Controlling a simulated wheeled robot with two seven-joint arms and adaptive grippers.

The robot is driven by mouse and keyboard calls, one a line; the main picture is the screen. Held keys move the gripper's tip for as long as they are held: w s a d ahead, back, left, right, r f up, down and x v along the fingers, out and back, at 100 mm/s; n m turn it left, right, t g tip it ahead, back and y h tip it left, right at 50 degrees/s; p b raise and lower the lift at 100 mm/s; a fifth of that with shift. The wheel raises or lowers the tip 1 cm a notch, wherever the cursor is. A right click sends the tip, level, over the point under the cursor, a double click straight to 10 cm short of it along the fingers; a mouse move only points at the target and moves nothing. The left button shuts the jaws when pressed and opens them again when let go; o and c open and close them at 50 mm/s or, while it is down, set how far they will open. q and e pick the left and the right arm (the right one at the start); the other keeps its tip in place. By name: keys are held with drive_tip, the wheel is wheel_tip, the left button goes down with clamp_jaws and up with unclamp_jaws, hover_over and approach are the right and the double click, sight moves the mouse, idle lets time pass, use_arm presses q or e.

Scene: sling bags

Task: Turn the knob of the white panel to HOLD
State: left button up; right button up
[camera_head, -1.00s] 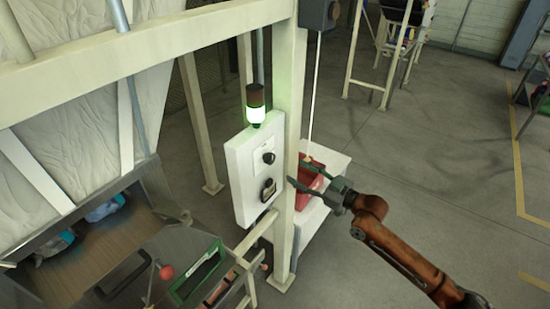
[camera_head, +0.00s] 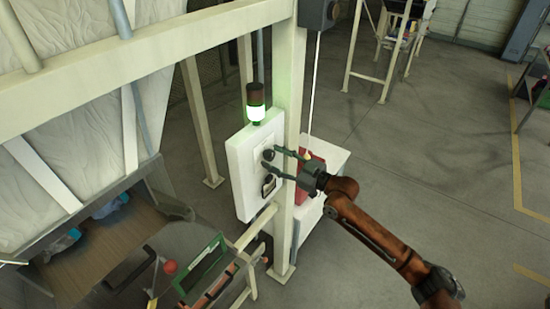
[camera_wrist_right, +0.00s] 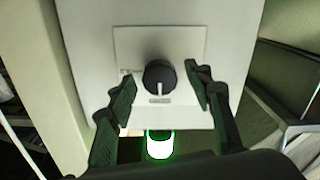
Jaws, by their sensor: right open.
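In the right wrist view the round black knob (camera_wrist_right: 160,77) sits on a pale square plate, with a white pointer mark toward the picture's bottom. Small label text beside it is too small to read. My right gripper (camera_head: 273,160) is open at the panel, and in the wrist view its fingers (camera_wrist_right: 160,98) are on either side of the knob with gaps. My left gripper is not in view.
A lamp with a lit green-white band (camera_head: 256,112) stands above the panel. The cream post (camera_head: 287,120) is right beside it. Open floor (camera_head: 430,160) lies to the right.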

drive_tip(key=shift+c, duration=0.3)
drive_tip(key=c, duration=1.1)
